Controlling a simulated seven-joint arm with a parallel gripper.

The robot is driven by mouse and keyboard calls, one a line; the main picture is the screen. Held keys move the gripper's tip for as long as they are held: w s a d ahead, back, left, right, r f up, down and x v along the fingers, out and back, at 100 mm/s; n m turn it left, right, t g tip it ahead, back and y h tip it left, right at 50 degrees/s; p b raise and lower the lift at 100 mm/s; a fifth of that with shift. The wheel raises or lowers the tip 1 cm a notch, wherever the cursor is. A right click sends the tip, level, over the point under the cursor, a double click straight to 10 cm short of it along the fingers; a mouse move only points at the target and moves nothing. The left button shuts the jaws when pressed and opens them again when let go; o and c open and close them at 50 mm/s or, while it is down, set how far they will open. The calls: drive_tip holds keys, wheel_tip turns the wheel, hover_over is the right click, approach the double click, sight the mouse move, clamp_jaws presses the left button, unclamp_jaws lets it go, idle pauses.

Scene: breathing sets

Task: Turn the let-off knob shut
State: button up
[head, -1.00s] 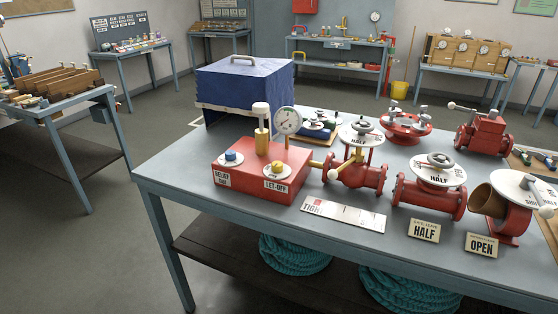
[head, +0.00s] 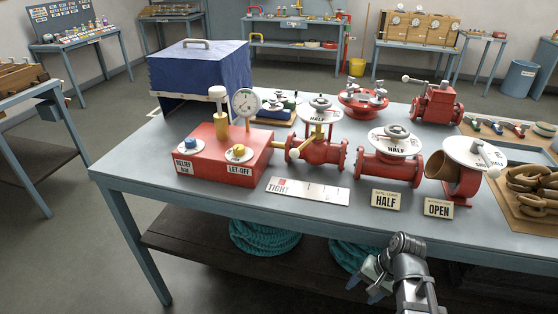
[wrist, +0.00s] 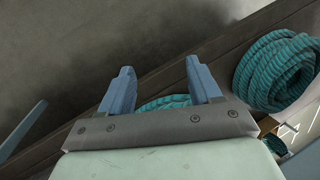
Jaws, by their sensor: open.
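The let-off knob is a small yellow knob (head: 239,151) on a white disc, on top of the red box (head: 210,160) above its LET-OFF label. A blue knob (head: 190,145) sits on the same box above the RELIEF label. A pressure gauge (head: 246,102) and a brass plunger with a white cap (head: 219,93) stand on the box. My gripper (head: 365,281) is at the front edge of the table, low and well to the right of the knob. In the wrist view its two blue-grey fingers (wrist: 163,90) are apart with nothing between them.
Red valves (head: 318,145) stand in a row right of the box, with HALF (head: 385,198) and OPEN (head: 438,208) cards before them. A TIGHT strip (head: 308,190) lies in front. A blue case (head: 200,70) stands behind. Teal rope coils (wrist: 277,70) lie on the lower shelf.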

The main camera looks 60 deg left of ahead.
sight(239, 147)
drive_tip(key=s+a+r+n+y, duration=0.1)
drive_tip(key=s+a+r, duration=0.2)
drive_tip(key=a+r, duration=0.3)
drive_tip(key=s+a+r+n, duration=0.2)
drive_tip(key=s+a+r, duration=0.1)
drive_tip(key=r, duration=0.5)
drive_tip(key=s+a+r+n+y, duration=0.1)
drive_tip(key=s+a+r, duration=0.2)
drive_tip(key=a+r, duration=0.3)
drive_tip(key=w+a+r+n, duration=0.1)
drive_tip(key=a+r+n, duration=0.3)
drive_tip(key=a+r, duration=0.1)
drive_tip(key=w+a+r+n, duration=0.2)
drive_tip(key=a+r+n, duration=0.3)
drive_tip(key=r, duration=0.1)
drive_tip(key=w+a+r+n, duration=0.1)
drive_tip(key=a+r+n, duration=0.3)
drive_tip(key=a+r, duration=0.1)
drive_tip(key=shift+w+r+n+t, duration=0.2)
drive_tip(key=shift+r+n+t, duration=0.1)
drive_tip(key=shift+r, duration=0.35)
drive_tip(key=s+a+r+n+g+h, duration=0.2)
drive_tip(key=s+a+r+n, duration=0.3)
drive_tip(key=a, duration=0.4)
drive_tip(key=shift+n, duration=0.3)
drive_tip(key=x, duration=1.5)
drive_tip(key=shift+s+d+r, duration=0.1)
drive_tip(key=shift+s+r, duration=0.05)
drive_tip(key=shift+s, duration=0.15)
